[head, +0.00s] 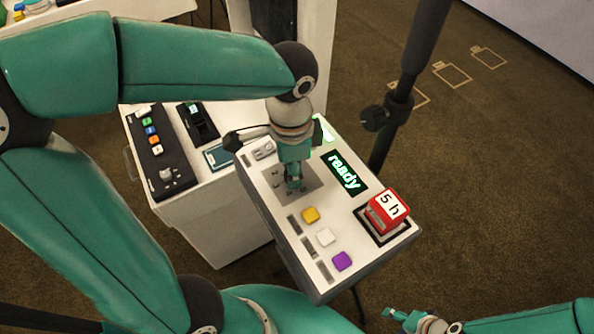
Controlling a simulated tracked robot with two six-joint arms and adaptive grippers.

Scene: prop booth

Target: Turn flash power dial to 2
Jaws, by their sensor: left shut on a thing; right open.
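The control box (280,222) has a white top with a dark display (344,172) that reads "ready" in green. My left gripper (293,186) points down at a grey plate (313,190) on the box, with dial marks partly showing around it. It is shut on the dial there, which is mostly hidden under the fingers, so its setting cannot be read. My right gripper (398,314) is open and empty at the bottom, apart from the box.
The box also carries yellow (310,215), white (326,237) and purple (342,261) buttons and a red block (388,210) marked "5 h". A black stand pole (405,85) rises behind it. A white cabinet (215,225) with a black button panel (160,155) stands left. Carpet is clear at right.

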